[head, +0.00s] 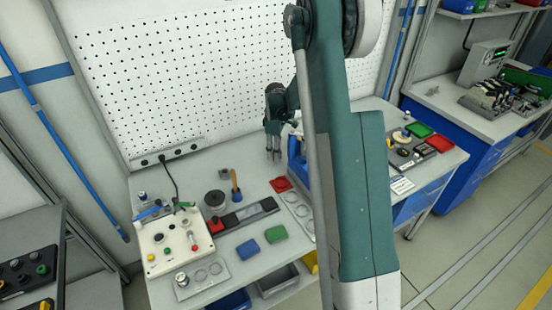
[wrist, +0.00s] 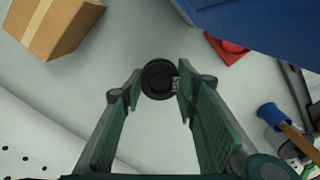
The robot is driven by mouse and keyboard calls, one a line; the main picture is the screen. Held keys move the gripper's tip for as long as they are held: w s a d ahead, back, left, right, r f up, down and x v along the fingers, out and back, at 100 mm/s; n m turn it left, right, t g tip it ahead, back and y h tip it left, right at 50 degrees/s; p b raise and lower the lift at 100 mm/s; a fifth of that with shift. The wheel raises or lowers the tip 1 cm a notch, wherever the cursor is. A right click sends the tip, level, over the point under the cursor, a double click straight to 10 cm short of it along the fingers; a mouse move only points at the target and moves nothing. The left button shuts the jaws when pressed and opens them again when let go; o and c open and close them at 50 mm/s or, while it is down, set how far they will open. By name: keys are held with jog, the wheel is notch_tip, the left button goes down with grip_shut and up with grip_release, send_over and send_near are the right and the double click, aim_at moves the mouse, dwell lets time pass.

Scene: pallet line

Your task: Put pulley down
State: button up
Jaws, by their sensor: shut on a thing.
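The pulley (wrist: 156,75) is a dark round disc. In the wrist view it sits between my fingertips, with a small bright metal part at its right side. My gripper (wrist: 160,88) is shut on it, one green finger on each side. In the head view my gripper (head: 273,154) points down over the back of the workbench, close to the pegboard. The pulley is too small to make out there. I cannot tell whether the pulley touches the bench top.
The bench top (wrist: 120,75) around the pulley is clear. A cardboard box (wrist: 52,25) lies at upper left, a blue bin (wrist: 265,25) at upper right, with a red part (wrist: 228,50) beside it. The pegboard (head: 180,80) stands behind.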

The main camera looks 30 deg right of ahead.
aim_at(276, 164)
jog(key=shift+f, duration=1.9)
jog(key=shift+f, duration=0.2)
jog(key=o, duration=0.9)
jog(key=shift+r, duration=0.15)
notch_tip(276, 164, up, 12)
jog(key=shift+r, duration=0.1)
